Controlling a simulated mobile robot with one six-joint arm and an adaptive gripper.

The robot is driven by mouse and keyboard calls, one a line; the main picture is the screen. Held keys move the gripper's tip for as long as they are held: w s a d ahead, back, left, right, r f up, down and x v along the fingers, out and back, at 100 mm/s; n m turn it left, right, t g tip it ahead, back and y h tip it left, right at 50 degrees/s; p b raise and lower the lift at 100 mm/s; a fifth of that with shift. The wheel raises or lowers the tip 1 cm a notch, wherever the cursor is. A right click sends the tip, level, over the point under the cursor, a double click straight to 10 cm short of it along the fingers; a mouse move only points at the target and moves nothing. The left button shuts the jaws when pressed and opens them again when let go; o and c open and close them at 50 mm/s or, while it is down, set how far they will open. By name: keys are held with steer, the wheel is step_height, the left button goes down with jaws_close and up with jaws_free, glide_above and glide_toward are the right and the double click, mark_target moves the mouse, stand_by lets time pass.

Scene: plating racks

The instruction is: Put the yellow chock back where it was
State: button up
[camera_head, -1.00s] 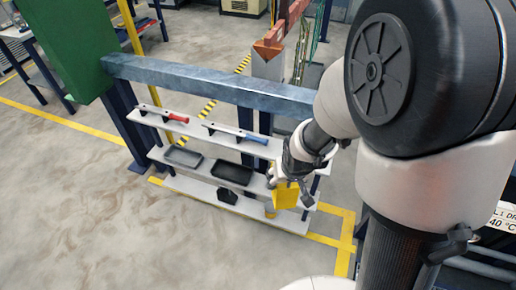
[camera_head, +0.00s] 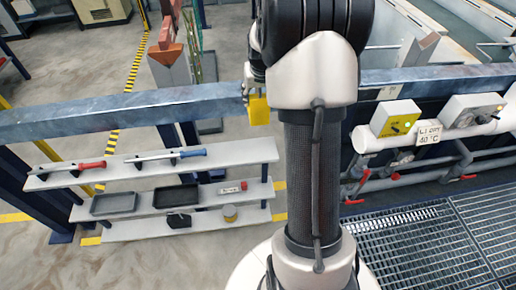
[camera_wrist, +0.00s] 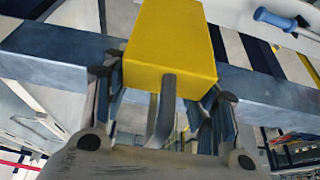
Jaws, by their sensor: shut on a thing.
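The yellow chock (camera_head: 259,110) is a solid yellow block held at the end of my arm. In the head view it shows just left of my arm, in front of the blue-grey beam and above the right end of the shelves. In the wrist view the chock (camera_wrist: 172,45) fills the upper middle, between the fingers of my gripper (camera_wrist: 165,95). A grey bent bar (camera_wrist: 162,110) shows below it between the fingers. My gripper is shut on it. In the head view my gripper (camera_head: 250,92) is mostly hidden by my own arm.
The shelf rack (camera_head: 150,180) holds red and blue handled tools on top, two dark trays (camera_head: 176,196) in the middle, and a black block (camera_head: 178,220) with a yellowish round item (camera_head: 229,213) at the bottom. A beam (camera_head: 110,115) runs above. Control boxes (camera_head: 395,118) and grating lie right.

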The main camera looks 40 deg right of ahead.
step_height(320, 180, down, 20)
steer(key=b, duration=0.6)
steer(key=shift+d+r, duration=0.15)
steer(key=shift+f, duration=0.2)
steer(key=o, duration=1.7)
steer(key=shift+c, duration=0.2)
steer(key=shift+r, duration=0.15)
